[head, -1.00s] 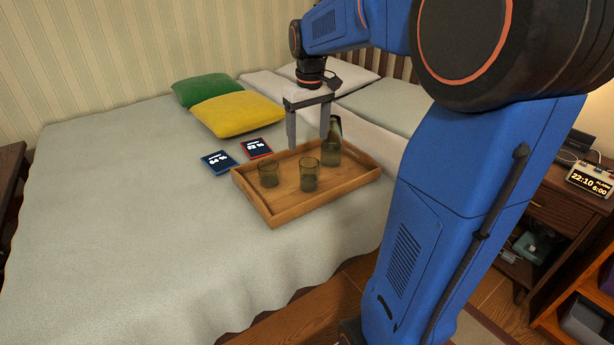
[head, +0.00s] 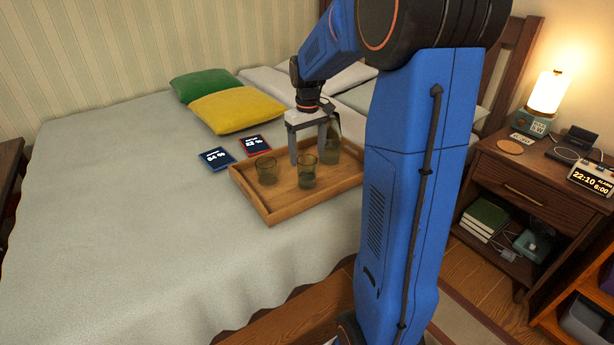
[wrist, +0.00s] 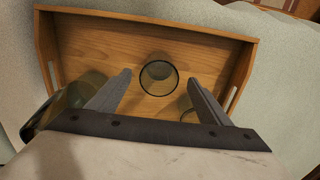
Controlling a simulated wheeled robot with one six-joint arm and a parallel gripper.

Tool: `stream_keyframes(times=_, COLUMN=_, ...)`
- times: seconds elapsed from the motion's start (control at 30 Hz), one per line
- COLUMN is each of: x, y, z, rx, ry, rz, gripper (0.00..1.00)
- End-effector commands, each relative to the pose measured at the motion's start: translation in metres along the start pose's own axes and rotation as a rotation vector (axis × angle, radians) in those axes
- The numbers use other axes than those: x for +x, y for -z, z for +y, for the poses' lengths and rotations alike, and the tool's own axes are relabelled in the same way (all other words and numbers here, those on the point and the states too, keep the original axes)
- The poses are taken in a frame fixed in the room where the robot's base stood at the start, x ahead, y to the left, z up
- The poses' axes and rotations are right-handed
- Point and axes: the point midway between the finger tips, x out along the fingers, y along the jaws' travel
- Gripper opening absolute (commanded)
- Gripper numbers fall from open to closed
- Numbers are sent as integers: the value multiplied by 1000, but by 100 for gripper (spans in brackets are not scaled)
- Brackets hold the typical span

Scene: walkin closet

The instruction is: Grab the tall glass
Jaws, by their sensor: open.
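Several greenish see-through glasses stand upright on a wooden tray (head: 285,211) on the bed. The front glass (head: 307,172) looks a little taller than the left glass (head: 266,172); the back right glass (head: 329,153) stands near a dark carafe (head: 334,126). My gripper (head: 307,156) is open and empty, pointing down over the tray just behind the front glass. In the wrist view, this front glass (wrist: 158,75) appears centred between and ahead of the fingertips. The carafe (wrist: 58,106) shows at left, and the fingers partly hide the other glasses.
A yellow cushion (head: 236,110) and a green cushion (head: 203,86) lie behind. A nightstand (head: 530,192) with a lit lamp (head: 547,92) stands at right. The bed's left part is clear.

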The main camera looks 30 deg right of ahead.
Motion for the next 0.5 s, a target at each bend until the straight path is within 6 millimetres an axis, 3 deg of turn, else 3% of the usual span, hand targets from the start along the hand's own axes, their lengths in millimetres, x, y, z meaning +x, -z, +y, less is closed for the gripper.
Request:
stream_keyframes(times=0.1, x=16, y=0, z=0, rx=0, ry=1, rz=-2, gripper=72)
stream_keyframes(times=0.37, x=31, y=1, z=0, rx=0, ry=0, rz=-1, gripper=72)
stream_keyframes(times=0.5, x=50, y=3, z=1, rx=0, ry=1, rz=-3, gripper=72)
